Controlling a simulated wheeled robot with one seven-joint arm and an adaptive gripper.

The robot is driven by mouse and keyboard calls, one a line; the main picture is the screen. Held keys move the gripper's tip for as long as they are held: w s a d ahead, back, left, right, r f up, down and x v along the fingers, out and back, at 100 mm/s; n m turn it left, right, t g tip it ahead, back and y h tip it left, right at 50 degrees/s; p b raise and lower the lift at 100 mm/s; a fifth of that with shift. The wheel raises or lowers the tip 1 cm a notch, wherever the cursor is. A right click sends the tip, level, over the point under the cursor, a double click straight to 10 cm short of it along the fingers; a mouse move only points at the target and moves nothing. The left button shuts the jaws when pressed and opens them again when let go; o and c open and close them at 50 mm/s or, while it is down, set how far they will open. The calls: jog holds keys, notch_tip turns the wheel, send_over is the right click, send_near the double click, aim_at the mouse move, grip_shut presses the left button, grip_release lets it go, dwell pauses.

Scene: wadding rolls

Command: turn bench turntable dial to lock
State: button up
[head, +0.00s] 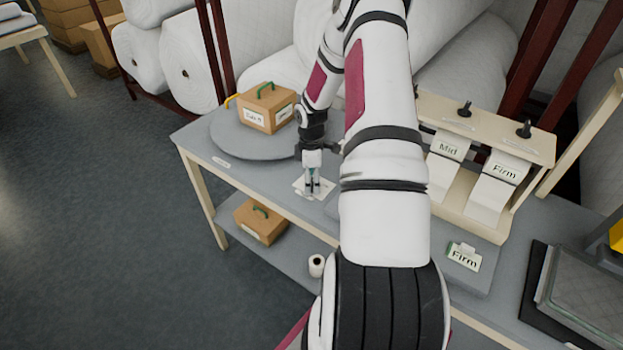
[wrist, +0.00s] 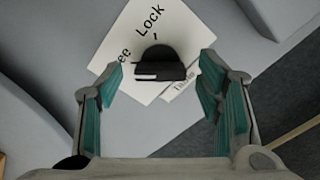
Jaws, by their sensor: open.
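The dial is a black knob (wrist: 160,60) on a white plate (wrist: 120,65) in the wrist view. The plate reads "Lock" at its top, with a word ending in "ee" at the left. A white strip shows on the knob's near side; I cannot tell which word the knob points to. My gripper (wrist: 160,78) is open, with teal pads on both sides of the knob and gaps between. In the head view my gripper (head: 313,187) points down over the plate (head: 300,187) on the bench. The round grey turntable (head: 228,144) lies beside it, carrying a cardboard box (head: 266,108).
A second box (head: 260,222) and a small white roll (head: 316,266) are on the lower shelf. A wooden rack (head: 470,205) with "Mid" and "Firm" labels stands at the right. Large wadding rolls (head: 190,70) fill the back. Floor at left is clear.

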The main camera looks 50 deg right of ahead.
jog(key=c, duration=1.2)
jog(key=shift+o, duration=0.2)
jog(key=shift+m, duration=0.3)
jog(key=m, duration=0.2)
jog(key=shift+m, duration=0.4)
jog(key=m, duration=0.4)
jog(key=shift+w+m+b, duration=0.1)
jog(key=shift+m+b, duration=0.2)
jog(key=shift+b, duration=0.05)
jog(key=m+b, duration=0.1)
jog(key=m, duration=0.3)
jog(key=shift+m+b, duration=0.45)
jog(key=shift+m, duration=1.65)
